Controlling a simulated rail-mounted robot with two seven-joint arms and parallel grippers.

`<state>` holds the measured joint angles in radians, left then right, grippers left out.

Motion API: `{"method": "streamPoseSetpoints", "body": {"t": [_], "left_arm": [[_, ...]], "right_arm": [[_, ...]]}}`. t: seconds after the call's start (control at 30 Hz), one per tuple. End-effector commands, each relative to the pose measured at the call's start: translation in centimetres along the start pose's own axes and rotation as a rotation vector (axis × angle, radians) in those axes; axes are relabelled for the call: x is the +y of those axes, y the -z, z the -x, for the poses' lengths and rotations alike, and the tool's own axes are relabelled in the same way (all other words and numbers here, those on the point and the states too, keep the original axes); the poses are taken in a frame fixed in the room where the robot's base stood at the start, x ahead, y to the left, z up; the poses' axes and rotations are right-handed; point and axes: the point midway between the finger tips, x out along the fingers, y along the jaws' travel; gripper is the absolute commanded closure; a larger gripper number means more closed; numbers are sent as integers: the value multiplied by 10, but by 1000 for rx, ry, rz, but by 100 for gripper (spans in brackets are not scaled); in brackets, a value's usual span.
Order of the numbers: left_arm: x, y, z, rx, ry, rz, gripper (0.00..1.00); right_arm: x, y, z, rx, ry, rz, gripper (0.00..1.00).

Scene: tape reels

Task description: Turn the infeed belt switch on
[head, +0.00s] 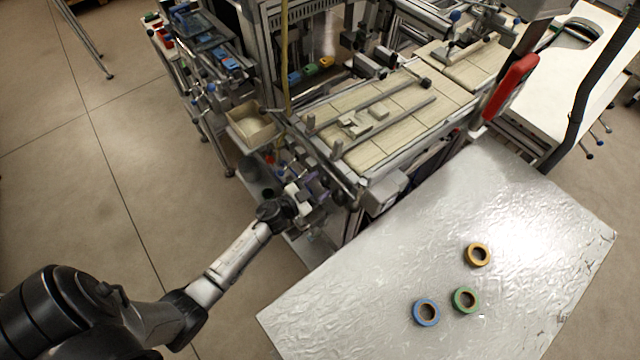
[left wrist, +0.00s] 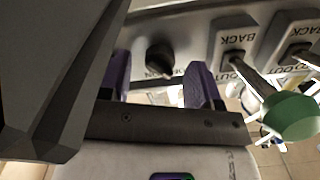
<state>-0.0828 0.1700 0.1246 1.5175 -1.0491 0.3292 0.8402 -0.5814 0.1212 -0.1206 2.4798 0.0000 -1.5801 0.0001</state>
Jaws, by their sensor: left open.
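My left gripper (head: 300,192) is at the near left corner of the conveyor machine, by its control panel; the head view does not show the switches clearly. In the left wrist view, my left gripper (left wrist: 162,80) has its two purple fingers apart. A black rotary knob (left wrist: 159,58) on the grey panel (left wrist: 190,35) shows between and beyond the fingertips. I cannot tell whether they touch it. The lettering beside the knob is mostly hidden, so I cannot confirm it is the infeed belt switch. My right gripper is not in view.
Right of the knob are metal lever switches (left wrist: 245,72) with plates reading BACK and a green round-headed part (left wrist: 292,115). The silver table (head: 370,290) holds blue (head: 426,323), green (head: 453,299) and yellow (head: 467,255) tape reels. An open box (head: 250,128) stands beside the machine.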

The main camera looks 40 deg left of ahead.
Motion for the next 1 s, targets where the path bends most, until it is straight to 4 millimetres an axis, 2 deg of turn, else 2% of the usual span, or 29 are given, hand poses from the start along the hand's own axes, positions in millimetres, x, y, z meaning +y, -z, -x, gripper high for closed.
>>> {"method": "streamPoseSetpoints", "body": {"t": [0.43,0.93,1.0], "left_arm": [[0,0,-7,0,0,0,42],[0,0,-6,0,0,0,89],[0,0,-6,0,0,0,91]], "right_arm": [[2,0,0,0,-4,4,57],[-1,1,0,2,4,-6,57],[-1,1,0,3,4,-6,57]]}}
